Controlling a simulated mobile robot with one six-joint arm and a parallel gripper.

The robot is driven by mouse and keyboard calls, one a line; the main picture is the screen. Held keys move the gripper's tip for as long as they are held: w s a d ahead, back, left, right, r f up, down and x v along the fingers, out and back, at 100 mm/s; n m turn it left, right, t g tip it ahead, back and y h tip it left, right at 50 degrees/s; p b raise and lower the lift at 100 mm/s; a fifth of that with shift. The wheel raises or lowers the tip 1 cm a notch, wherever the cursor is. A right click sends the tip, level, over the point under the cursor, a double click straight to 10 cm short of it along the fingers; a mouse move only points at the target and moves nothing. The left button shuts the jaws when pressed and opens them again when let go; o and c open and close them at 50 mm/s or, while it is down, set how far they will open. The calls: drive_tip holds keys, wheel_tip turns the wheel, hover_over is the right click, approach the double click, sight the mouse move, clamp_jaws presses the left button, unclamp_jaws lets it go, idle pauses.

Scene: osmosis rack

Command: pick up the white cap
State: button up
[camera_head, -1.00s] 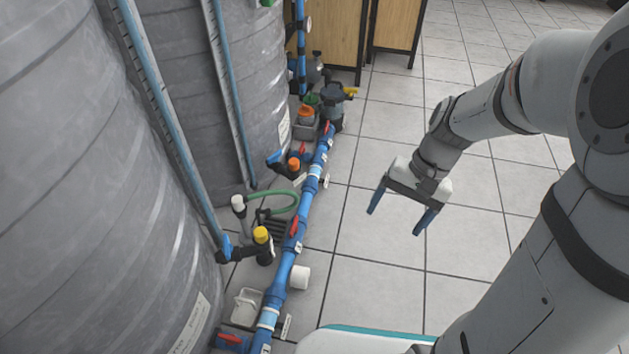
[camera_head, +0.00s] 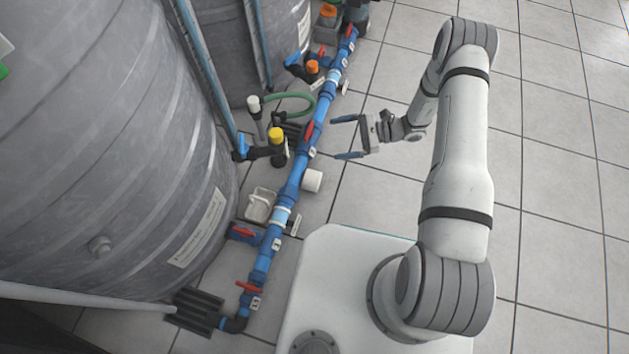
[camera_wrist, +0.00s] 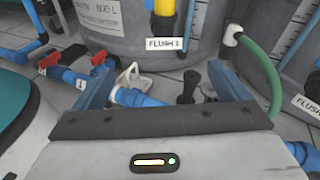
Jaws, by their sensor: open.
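Two white parts could be the white cap, and I cannot tell which is meant. One is a short white cylinder (camera_head: 312,180) on the right side of the blue pipe (camera_head: 294,182), low near the floor. The other is a white top (camera_head: 254,103) on an upright fitting by the green hose; it also shows in the wrist view (camera_wrist: 233,35). My gripper (camera_head: 338,138) is open and empty, to the right of the pipe, its fingers pointing left toward it. The wrist view shows both blue fingers (camera_wrist: 160,70) apart with nothing between them. The short cylinder is not clearly seen there.
A large grey tank (camera_head: 120,150) stands left of the pipe. A yellow-topped valve (camera_head: 276,134), red valve handles (camera_head: 309,131) and the green hose (camera_head: 290,97) crowd the pipe. A white handled piece (camera_head: 260,205) lies beside it. The tiled floor at right is clear.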

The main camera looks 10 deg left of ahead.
drive_tip(key=s+a+f+m+t+y, duration=0.1)
drive_tip(key=s+f+m+t, duration=0.2)
drive_tip(key=f, duration=0.5)
drive_tip(key=s+f+m+t+y, duration=0.1)
drive_tip(key=f+m+t+y, duration=0.2)
drive_tip(key=f, duration=0.6)
drive_tip(key=m+h+b, duration=0.1)
drive_tip(key=b, duration=0.3)
approach(311, 179)
drive_tip(key=a+f, duration=0.1)
drive_tip(key=w+a+f, duration=0.1)
drive_tip(key=shift+w+a+f, duration=0.2)
drive_tip(key=shift+a+f, duration=0.1)
drive_tip(key=shift+a, duration=0.05)
drive_tip(key=shift+w+a+r, duration=0.1)
drive_tip(key=shift+a+r, duration=0.1)
drive_tip(key=shift+a, duration=0.8)
drive_tip(key=a+b, duration=0.1)
drive_tip(key=a, duration=0.3)
drive_tip(key=shift+w+a+b, duration=0.1)
drive_tip(key=shift+a+b, duration=0.05)
drive_tip(key=shift+b, duration=0.2)
drive_tip(key=shift+w+a+r, duration=0.1)
drive_tip(key=shift+a, duration=0.55)
drive_tip(key=shift+c, duration=0.3)
drive_tip(key=c, duration=1)
